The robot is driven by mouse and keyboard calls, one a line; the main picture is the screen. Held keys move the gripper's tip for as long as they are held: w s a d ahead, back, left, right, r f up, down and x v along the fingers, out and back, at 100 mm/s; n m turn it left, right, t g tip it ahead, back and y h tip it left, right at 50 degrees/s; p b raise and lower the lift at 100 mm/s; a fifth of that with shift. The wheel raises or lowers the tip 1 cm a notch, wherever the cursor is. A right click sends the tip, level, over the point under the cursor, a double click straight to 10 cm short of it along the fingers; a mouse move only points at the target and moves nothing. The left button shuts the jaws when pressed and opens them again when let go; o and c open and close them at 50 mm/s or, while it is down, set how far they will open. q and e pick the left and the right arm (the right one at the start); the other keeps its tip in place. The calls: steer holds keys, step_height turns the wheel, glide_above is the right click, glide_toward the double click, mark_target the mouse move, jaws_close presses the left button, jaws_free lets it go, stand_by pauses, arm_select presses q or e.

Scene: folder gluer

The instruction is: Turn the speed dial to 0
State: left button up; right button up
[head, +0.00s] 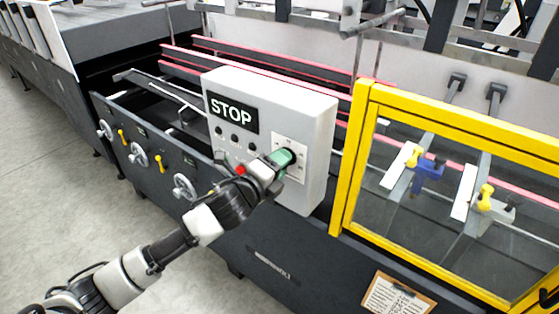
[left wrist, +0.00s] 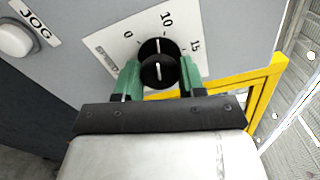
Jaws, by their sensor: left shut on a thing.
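The speed dial (left wrist: 159,48) is a round black knob on a white plate (left wrist: 113,46) marked 0, 10 and 15. Its white line points up, close to the 10 and well away from the 0. My left gripper (left wrist: 159,76) is shut on the dial, with one green finger on each side of it. In the head view, my left gripper (head: 282,160) is at the plate on the right part of the grey control box (head: 268,100), hiding the dial. My right gripper is in neither view.
The control box has a STOP sign (head: 232,113), small dark buttons and a red button (head: 240,170) close beside my left gripper. A yellow-framed guard (head: 348,160) stands just right of the box. Handwheels (head: 184,187) line the machine's side at left.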

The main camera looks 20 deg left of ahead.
arm_select(q)
steer(key=n+p, duration=0.2)
steer(key=n, duration=0.6)
steer(key=shift+r+n+p, duration=0.1)
steer(key=shift+n+p, duration=0.25)
steer(key=shift+n, duration=0.05)
stand_by(0.4)
steer(key=o, duration=0.9)
steer(key=b+v, duration=0.3)
steer(key=v, duration=0.8)
steer(key=shift+w, duration=0.1)
